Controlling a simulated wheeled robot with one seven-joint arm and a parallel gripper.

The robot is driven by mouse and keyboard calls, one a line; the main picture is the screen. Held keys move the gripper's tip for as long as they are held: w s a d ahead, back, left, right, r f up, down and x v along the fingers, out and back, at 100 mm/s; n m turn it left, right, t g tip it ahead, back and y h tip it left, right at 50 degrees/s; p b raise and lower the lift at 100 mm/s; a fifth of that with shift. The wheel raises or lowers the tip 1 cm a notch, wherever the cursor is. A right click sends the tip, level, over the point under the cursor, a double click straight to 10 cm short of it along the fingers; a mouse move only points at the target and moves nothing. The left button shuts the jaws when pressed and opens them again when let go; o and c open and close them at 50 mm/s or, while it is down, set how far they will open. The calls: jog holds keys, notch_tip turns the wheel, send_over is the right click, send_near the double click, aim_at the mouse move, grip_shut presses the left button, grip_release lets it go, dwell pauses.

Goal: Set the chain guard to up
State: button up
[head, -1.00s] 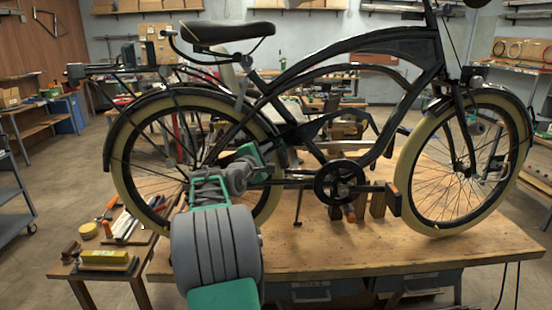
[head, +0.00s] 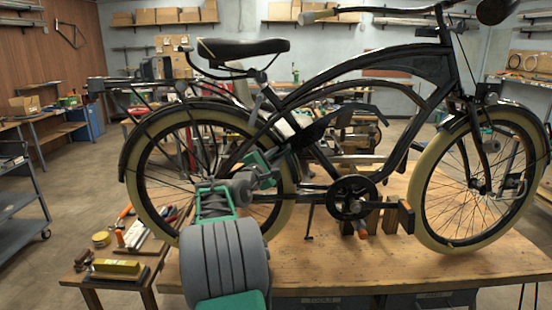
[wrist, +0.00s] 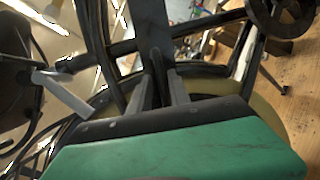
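The chain guard (head: 345,113) is a dark, curved plate on the black bicycle (head: 300,92). It slants up to the right, well above the chainring (head: 354,197). My gripper (head: 280,160), with green finger housings, is at the guard's rear, lower end. In the wrist view my gripper (wrist: 158,75) has its fingers close together at the lower end of a dark plate, which looks like the guard (wrist: 153,28). The fingers appear shut on it. The exact contact is dark and partly hidden by the fingers.
The bicycle stands on a wooden workbench (head: 330,268). Its rear wheel (head: 150,205) and frame tubes are close around my gripper. A small side table (head: 105,282) with tools and a yellow block (head: 116,267) is at the left. The floor at the far left is open.

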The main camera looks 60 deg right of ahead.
jog(key=shift+o, duration=0.7)
jog(key=shift+f, duration=0.15)
jog(key=shift+a+f, duration=0.1)
jog(key=shift+a, duration=0.2)
jog(key=s+a+b, duration=0.1)
jog(key=a+b, duration=0.1)
jog(key=a, duration=0.5)
jog(key=shift+b, duration=0.3)
